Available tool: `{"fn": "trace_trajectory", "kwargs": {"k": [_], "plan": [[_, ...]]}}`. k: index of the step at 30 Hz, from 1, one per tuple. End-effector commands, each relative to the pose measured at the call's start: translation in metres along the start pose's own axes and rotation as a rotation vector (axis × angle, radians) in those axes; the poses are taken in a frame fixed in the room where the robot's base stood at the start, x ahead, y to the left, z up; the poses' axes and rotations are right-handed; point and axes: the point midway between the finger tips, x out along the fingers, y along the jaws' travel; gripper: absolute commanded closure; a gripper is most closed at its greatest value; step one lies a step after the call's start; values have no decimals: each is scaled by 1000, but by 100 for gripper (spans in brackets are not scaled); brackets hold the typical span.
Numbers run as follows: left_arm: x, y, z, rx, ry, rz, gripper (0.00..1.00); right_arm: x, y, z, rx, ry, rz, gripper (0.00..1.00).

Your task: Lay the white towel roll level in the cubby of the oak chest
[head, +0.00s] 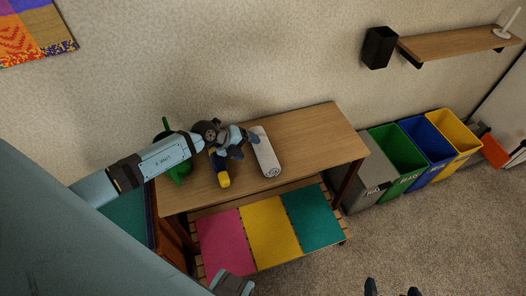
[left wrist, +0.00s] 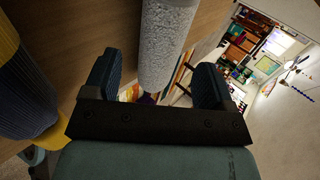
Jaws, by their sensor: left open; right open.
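The white towel roll (head: 267,155) lies on the wooden table (head: 315,140), near its middle. My left gripper (head: 250,138) is over the table at the roll's upper left side, open. In the left wrist view the roll (left wrist: 165,40) reaches down between the two spread fingers of the left gripper (left wrist: 155,70); firm contact cannot be told. My right gripper (head: 392,289) shows only as two dark, spread fingertips at the bottom edge, open and empty above the carpet. I cannot make out an oak chest with a cubby for certain.
A yellow and dark cylinder (head: 222,178) stands left of the roll, close to my left gripper. A green object (head: 180,172) is partly behind my left arm. Pink, yellow (head: 268,232) and teal panels lie low before the table. Several bins (head: 398,150) stand right. The table's right half is clear.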

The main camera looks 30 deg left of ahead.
Motion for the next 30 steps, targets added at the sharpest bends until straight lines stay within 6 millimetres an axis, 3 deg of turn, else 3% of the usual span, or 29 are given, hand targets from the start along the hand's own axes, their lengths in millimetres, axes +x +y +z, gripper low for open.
{"fn": "trace_trajectory", "kwargs": {"k": [9, 19, 23, 30], "plan": [[45, -1, 3, 0, 0, -1, 22, 5, 0, 6, -11, 10, 0, 0], [50, -2, 3, 1, 0, -1, 22, 4, 0, 5, -13, 12, -1, 0], [50, -2, 3, 1, 0, -1, 52, 4, -1, 5, -13, 12, -1, 0], [50, -2, 3, 1, 0, -1, 55, 4, -1, 5, -13, 12, -1, 0]]}}
